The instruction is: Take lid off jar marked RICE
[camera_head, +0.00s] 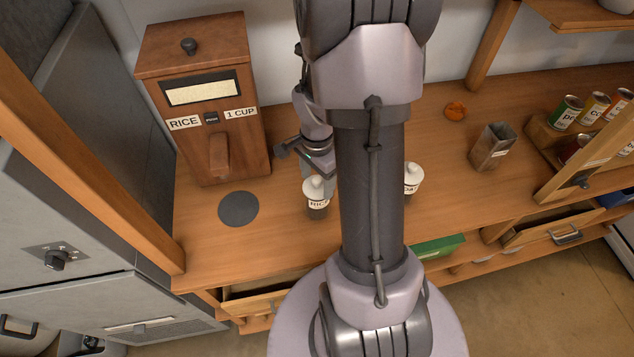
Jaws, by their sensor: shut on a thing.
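The small jar marked RICE (318,206) stands upright on the wooden counter, left of my arm. Its pale lid (315,188) with a knob on top appears seated on the jar. My gripper (318,174) is at the top of this jar, shut on the lid's knob. The fingertips are small and partly hidden, so the exact grip does not show clearly. A second similar white-lidded jar (413,180) stands to the right, partly hidden behind my arm; only the end of its label shows.
A wooden dispenser (205,95) labelled RICE and 1 CUP stands at the back left, with a dark round mat (238,209) before it. A metal tin (491,147), an orange object (455,111) and a can rack (545,138) are right.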

